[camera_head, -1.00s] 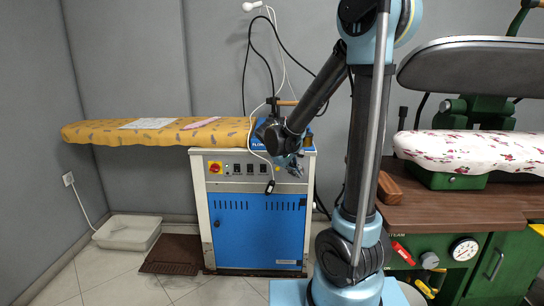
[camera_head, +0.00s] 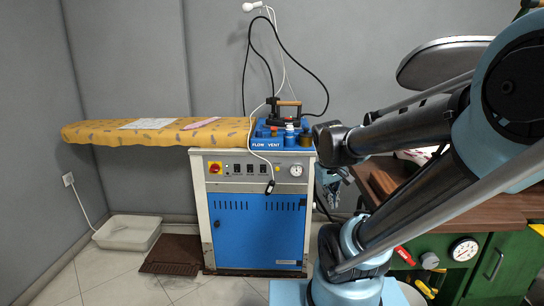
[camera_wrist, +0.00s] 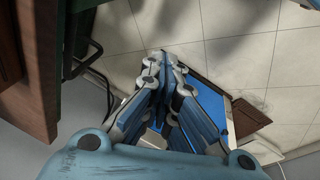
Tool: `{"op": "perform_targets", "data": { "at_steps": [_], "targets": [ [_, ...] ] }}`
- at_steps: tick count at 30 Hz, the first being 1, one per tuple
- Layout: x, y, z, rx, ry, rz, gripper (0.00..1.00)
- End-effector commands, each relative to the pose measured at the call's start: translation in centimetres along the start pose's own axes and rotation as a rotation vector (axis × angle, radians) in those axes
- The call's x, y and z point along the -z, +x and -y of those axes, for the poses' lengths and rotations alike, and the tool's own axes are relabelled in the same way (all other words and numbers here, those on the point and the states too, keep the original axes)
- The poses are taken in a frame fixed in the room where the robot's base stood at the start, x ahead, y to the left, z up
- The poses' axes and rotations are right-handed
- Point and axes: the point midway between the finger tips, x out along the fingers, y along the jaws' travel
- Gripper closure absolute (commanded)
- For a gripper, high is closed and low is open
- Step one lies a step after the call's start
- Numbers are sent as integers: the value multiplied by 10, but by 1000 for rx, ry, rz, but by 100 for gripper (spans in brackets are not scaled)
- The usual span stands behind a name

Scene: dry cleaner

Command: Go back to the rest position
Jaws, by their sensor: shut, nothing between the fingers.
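My gripper (camera_head: 334,190) hangs low in front of the wall, just right of the blue and white ironing station (camera_head: 252,228); much of it is hidden behind my arm in the head view. In the wrist view my gripper (camera_wrist: 166,62) points down at the floor. Its fingers come together at the tips with nothing between them. The bent arm reaches across the right side of the head view.
An iron (camera_head: 287,112) stands on the station's blue top beside a yellow ironing board (camera_head: 85,130). A wooden counter (camera_head: 480,208) is at right, under a grey press head (camera_head: 440,62). A brown mat (camera_head: 174,254) and pale bin (camera_head: 127,232) lie on the floor.

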Motion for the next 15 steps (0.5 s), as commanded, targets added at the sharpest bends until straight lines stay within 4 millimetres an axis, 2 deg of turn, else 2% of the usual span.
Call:
{"op": "perform_targets", "data": {
  "at_steps": [3, 9, 15],
  "targets": [
    [-26, 3, 5, 40, 66, 2, 100],
    [-61, 10, 19, 108, 170, 1, 100],
    [-80, 16, 31, 152, 238, -2, 100]
  ]
}}
